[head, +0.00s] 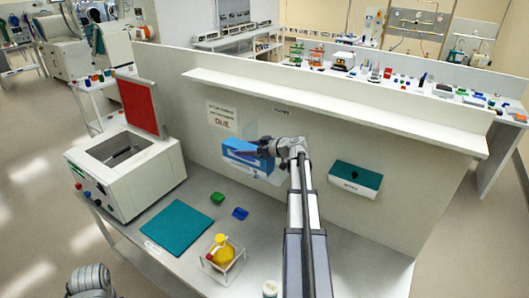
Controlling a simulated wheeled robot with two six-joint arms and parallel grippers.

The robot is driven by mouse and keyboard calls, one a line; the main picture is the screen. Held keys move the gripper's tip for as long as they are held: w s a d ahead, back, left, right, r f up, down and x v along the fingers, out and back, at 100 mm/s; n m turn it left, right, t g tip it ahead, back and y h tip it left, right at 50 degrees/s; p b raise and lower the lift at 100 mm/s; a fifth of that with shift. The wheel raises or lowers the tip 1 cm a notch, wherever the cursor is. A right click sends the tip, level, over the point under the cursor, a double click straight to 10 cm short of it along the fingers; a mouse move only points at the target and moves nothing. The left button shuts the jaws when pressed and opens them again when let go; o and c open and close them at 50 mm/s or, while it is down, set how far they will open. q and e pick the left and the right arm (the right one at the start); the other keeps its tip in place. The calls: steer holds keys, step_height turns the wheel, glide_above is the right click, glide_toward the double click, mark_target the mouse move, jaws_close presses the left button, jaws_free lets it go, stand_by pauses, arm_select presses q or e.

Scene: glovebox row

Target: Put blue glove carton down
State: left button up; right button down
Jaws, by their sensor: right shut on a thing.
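I cannot tell whether the carton touches the panel or a holder there. The gripper hides the carton's right end. Of my left arm, only a grey part shows at the bottom left; its gripper is out of view.
A teal-topped box (356,178) is on the panel at right. The bench holds a white machine with a raised red lid (142,107), a teal mat (178,229), small green (217,198) and blue (240,213) items, and a yellow flask (222,250) in a clear stand.

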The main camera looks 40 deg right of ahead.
steer(key=shift+w, duration=0.15)
steer(key=shift+d+r, duration=0.1)
steer(key=shift+d, duration=0.05)
steer(key=w+d, duration=0.4)
steer(key=d, duration=1.1)
steer(key=shift+d, duration=0.35)
steer(key=shift+w, duration=0.1)
steer(key=f+b, duration=0.1)
steer(key=d+f+b, duration=0.1)
steer(key=f+b, duration=0.1)
steer(key=shift+w+d+f+b, duration=0.2)
steer(key=shift+f+b, duration=0.1)
